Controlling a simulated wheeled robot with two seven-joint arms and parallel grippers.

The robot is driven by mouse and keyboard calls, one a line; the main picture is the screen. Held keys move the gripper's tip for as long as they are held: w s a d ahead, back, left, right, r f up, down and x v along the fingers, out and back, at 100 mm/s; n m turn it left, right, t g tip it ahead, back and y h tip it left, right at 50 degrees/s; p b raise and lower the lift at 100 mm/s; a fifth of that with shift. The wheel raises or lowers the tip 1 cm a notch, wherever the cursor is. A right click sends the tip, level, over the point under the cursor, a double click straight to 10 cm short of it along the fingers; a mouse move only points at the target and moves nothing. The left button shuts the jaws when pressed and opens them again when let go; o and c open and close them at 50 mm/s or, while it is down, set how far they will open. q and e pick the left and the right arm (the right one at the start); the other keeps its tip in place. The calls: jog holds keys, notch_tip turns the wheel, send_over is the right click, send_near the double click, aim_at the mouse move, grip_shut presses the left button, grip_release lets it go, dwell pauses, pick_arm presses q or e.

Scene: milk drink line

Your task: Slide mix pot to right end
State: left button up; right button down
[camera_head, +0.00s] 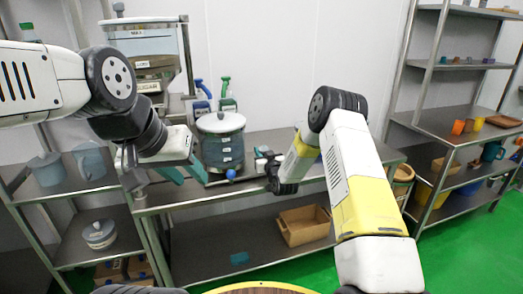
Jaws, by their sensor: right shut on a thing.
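The mix pot (221,151) is a grey-blue lidded pot with a blue knob low at its front. It stands upright on the steel table (295,142), left of the table's middle. My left gripper (186,172) is at the pot's left side, with two teal fingers spread apart; it looks open, and I cannot tell whether it touches the pot. My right gripper (259,163) is at the pot's right side, shut on what looks like the pot's right edge or handle. The exact contact is hidden by the dark gripper body.
Blue and green pump bottles (228,95) stand behind the pot. A large dispenser (143,50) is at the left back. Table room to the right is partly covered by my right arm. A tan bin (303,225) sits on the lower shelf. A stocked rack (455,120) stands at the right.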

jog(key=shift+d, duration=0.1)
dwell(0.3)
jog(key=w+d, duration=0.3)
jog(key=d, duration=0.8)
jog(key=w+d, duration=0.4)
jog(key=d, duration=0.7)
jog(key=shift+w+d, duration=0.1)
jog(key=shift+d, duration=0.1)
jog(key=c, duration=1.2)
grip_release()
jog(key=v, duration=0.7)
jog(key=shift+s, duration=0.35)
jog(key=shift+d, duration=0.1)
